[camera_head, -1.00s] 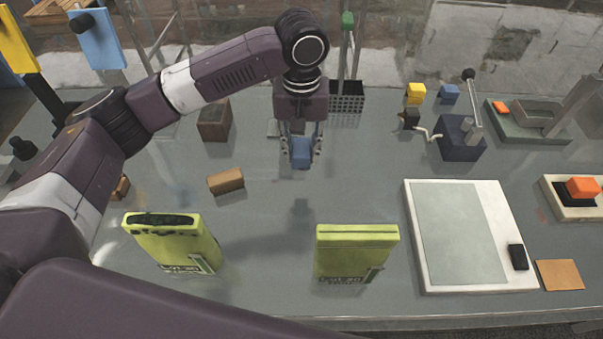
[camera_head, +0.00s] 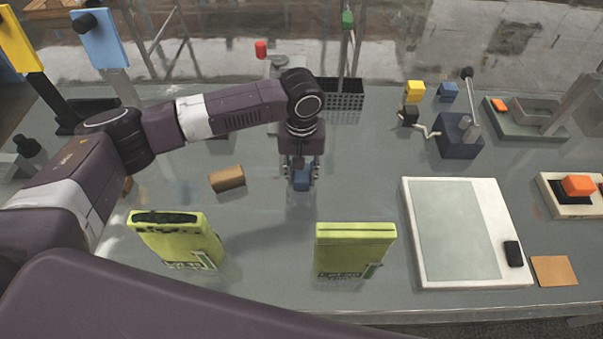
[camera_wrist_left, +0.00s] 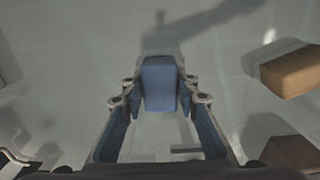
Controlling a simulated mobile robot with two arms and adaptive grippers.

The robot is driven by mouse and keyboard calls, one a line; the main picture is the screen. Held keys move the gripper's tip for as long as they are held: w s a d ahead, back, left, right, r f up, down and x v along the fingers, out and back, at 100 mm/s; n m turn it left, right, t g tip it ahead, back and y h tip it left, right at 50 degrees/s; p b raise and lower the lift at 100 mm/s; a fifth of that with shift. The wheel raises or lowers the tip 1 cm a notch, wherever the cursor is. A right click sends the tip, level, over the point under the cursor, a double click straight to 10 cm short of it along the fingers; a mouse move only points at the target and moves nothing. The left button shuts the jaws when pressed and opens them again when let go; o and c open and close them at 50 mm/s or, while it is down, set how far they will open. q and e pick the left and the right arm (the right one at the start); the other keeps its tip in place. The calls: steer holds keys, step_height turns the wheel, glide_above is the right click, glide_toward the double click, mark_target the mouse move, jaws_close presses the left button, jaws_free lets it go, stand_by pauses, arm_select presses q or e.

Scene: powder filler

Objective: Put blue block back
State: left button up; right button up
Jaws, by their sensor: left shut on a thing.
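My left gripper (camera_head: 302,176) points down over the middle of the table and is shut on a blue block (camera_head: 301,181). In the left wrist view the blue block (camera_wrist_left: 158,82) sits between the fingertips of the left gripper (camera_wrist_left: 158,93). The block is low, close to the grey tabletop; I cannot tell whether it touches. Another small blue block (camera_head: 447,91) is at the back right, near a yellow block (camera_head: 415,90). My right gripper is not in view.
A brown block (camera_head: 227,179) lies left of the gripper. Two yellow-green cases (camera_head: 175,238) (camera_head: 352,250) stand in front. A white-framed pad (camera_head: 410,236) is to the right and a black perforated rack (camera_head: 343,106) behind. The table (camera_head: 355,165) right of the gripper is clear.

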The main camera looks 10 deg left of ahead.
mark_target(302, 173)
arm_select(q)
steer(key=shift+f, duration=0.1)
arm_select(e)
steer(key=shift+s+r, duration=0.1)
arm_select(q)
steer(key=o, duration=0.9)
steer(key=shift+o, duration=1.4)
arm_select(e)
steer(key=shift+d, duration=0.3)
arm_select(q)
steer(key=shift+r, duration=0.5)
step_height(302, 173, up, 11)
steer(key=b, duration=0.2)
steer(key=shift+r+b, duration=0.2)
steer(key=shift+b, duration=0.15)
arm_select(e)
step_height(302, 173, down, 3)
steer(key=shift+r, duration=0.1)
